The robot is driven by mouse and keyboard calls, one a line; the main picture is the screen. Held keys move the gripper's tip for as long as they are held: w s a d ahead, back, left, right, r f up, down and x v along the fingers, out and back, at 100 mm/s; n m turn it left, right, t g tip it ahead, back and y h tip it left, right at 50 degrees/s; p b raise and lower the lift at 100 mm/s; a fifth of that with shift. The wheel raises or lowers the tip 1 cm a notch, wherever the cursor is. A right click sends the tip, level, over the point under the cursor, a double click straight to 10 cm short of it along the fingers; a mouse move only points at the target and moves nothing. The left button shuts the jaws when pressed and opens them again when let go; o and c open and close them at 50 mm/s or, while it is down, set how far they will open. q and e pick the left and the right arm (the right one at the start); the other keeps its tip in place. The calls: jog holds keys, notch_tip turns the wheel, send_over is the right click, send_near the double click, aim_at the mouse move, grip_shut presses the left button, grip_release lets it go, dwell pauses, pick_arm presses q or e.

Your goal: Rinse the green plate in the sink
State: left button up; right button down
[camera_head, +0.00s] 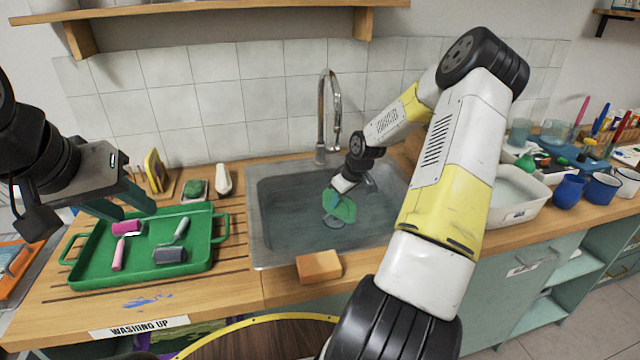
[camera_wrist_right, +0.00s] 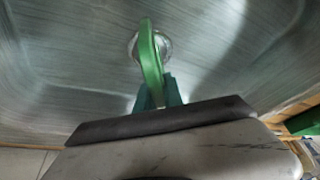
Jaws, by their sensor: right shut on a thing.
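The green plate (camera_head: 341,207) is in the sink (camera_head: 290,215), under or near the tap (camera_head: 329,110). My right gripper (camera_head: 340,194) is shut on the plate's edge and reaches down into the basin. In the right wrist view the plate (camera_wrist_right: 150,60) stands edge-on between the teal fingers (camera_wrist_right: 157,95), above the drain. Whether water is running from the tap I cannot tell. My left gripper (camera_head: 135,205) hangs over the left part of the counter, above the green tray. Its fingers look apart, with nothing seen between them.
The green tray (camera_head: 222,228) with paint rollers (camera_head: 170,254) stands left of the sink. A sponge block (camera_head: 319,266) lies at the sink's front edge. A white basin (camera_head: 515,212) and blue mugs (camera_head: 568,191) stand on the right. A round wooden surface (camera_head: 270,340) is in front.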

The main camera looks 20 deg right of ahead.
aim_at(332, 221)
jog(key=shift+f, duration=2.85)
notch_tip(332, 221, up, 20)
dwell(1.5)
dwell(2.0)
jog(key=shift+r, duration=2)
